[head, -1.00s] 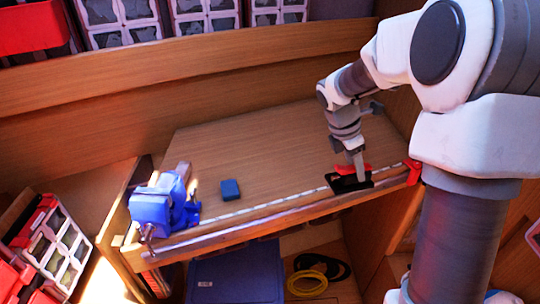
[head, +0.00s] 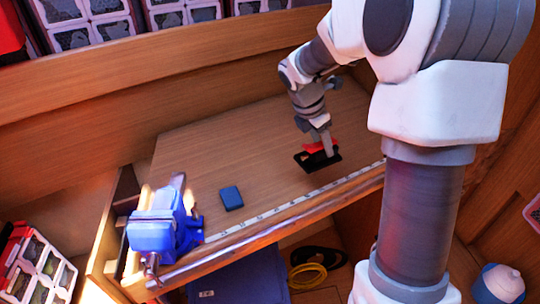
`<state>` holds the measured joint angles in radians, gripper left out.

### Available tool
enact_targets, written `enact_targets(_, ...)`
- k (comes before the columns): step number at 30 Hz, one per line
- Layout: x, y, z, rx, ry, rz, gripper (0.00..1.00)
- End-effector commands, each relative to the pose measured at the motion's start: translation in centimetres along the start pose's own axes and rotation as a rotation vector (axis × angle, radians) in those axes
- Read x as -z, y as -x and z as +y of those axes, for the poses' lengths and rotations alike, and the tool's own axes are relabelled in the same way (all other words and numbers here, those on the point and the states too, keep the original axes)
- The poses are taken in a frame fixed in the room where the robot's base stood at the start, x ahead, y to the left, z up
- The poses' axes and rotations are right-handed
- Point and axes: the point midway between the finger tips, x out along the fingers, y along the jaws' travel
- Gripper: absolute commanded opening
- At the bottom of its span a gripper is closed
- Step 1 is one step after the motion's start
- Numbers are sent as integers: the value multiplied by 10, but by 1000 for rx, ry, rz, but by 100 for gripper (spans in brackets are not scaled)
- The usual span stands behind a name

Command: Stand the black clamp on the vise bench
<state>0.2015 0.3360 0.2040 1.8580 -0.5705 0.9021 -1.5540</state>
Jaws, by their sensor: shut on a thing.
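The black clamp (head: 305,161), with a red part along its upper side, is at the right part of the vise bench in the head view. My gripper (head: 326,150) reaches down from the upper right and is shut on it; the fingers partly cover it. I cannot tell whether the clamp touches the bench top or is just above it. The vise bench (head: 265,160) has a wooden top with a white measuring strip along its front edge. The blue vise (head: 157,228) is fixed at its left front corner.
A small blue block (head: 231,198) lies on the bench between vise and clamp. The bench top behind it is clear. My arm hides the bench's right end. Below are a blue bin (head: 240,280) and coiled lines, one yellow (head: 307,275) and one black (head: 322,256).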

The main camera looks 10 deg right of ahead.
Motion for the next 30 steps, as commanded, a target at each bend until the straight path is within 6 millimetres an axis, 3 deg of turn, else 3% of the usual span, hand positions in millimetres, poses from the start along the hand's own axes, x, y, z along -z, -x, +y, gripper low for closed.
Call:
enact_targets(15, 84, -27, 73, -2, 4, 0, 0)
enact_targets(23, 97, -34, 83, -2, 1, -1, 0)
enact_targets(30, 108, -63, 82, 2, 2, 0, 0)
